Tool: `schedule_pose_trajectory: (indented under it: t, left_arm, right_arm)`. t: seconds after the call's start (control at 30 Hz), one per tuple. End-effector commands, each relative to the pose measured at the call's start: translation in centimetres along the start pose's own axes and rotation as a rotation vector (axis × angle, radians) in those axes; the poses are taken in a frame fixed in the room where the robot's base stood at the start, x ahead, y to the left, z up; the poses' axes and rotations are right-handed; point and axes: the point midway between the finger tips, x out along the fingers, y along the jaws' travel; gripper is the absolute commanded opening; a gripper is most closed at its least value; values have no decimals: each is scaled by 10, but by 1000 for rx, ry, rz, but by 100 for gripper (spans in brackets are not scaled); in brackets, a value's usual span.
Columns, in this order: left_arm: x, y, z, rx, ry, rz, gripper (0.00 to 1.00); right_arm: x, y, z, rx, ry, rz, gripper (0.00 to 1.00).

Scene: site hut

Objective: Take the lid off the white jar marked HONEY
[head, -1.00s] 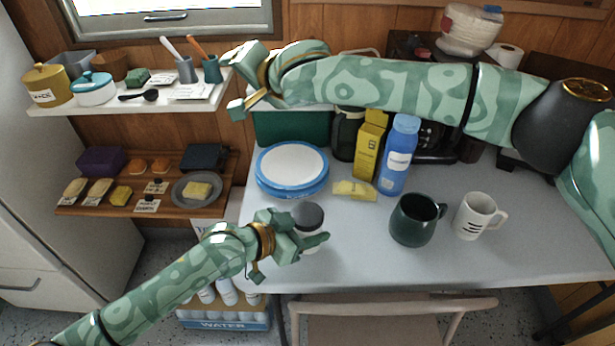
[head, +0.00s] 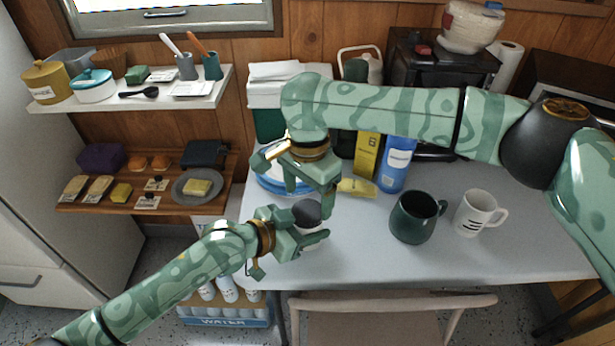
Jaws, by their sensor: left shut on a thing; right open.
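A small white jar (head: 309,228) with a dark grey lid (head: 307,211) stands near the front left edge of the grey table. Its marking is hidden or too small to read. My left gripper (head: 306,235) is shut on the jar's body from the left and front, below the lid. The lid is on the jar. My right gripper (head: 309,195) is open and points down just above and behind the lid. Its fingers partly overlap the lid's upper edge in the view, and I cannot tell whether they touch it.
A dark green mug (head: 415,218) and a white mug (head: 477,213) are to the right. The table between jar and green mug is clear.

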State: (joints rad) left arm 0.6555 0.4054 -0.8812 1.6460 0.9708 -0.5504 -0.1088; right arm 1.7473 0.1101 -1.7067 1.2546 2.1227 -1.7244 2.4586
Motion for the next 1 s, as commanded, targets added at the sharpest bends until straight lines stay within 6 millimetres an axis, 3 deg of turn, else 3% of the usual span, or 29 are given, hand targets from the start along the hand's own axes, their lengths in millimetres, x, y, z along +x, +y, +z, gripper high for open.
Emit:
schedule_pose_trajectory:
  t: [0.23,0.57,0.73,0.87,1.0]
  left_arm:
    - [0,0,0,0,0,0,0]
    - [0,0,0,0,0,0,0]
    - [0,0,0,0,0,0,0]
    - [0,0,0,0,0,0,0]
    - [0,0,0,1,0,0,0]
  right_arm:
    - [31,0,0,1,0,0,76]
    - [35,0,0,0,1,-2,76]
    - [35,0,0,0,1,-2,31]
    - [35,0,0,-30,0,-2,30]
    - [36,0,1,-275,-2,-2,30]
